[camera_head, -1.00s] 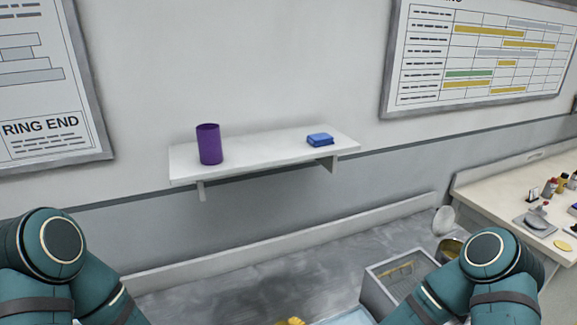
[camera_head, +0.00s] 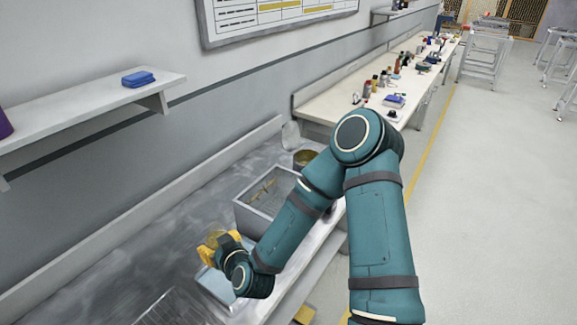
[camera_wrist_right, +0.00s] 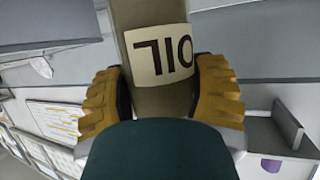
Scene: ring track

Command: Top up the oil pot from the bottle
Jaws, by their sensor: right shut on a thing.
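My right gripper (camera_head: 222,240) is low over the grey bench in the head view, above a light blue mat. In the right wrist view its yellow fingers (camera_wrist_right: 160,95) are shut on an olive-brown bottle (camera_wrist_right: 150,16) with a cream OIL label. The label and the room both appear upside down there, so the bottle looks roughly upright. In the head view the gripper mostly hides the bottle. A brass-coloured pot (camera_head: 306,158), likely the oil pot, stands at the back of the bench, with a pale round lid (camera_head: 291,135) beside or behind it. My left gripper is out of view.
A grey open box (camera_head: 262,212) with a yellowish item inside stands between gripper and pot. A wire rack (camera_head: 175,308) is at the front. A wall shelf (camera_head: 90,108) holds a blue block (camera_head: 139,79) and a purple cup (camera_head: 4,124). A cluttered cream counter (camera_head: 330,105) lies beyond.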

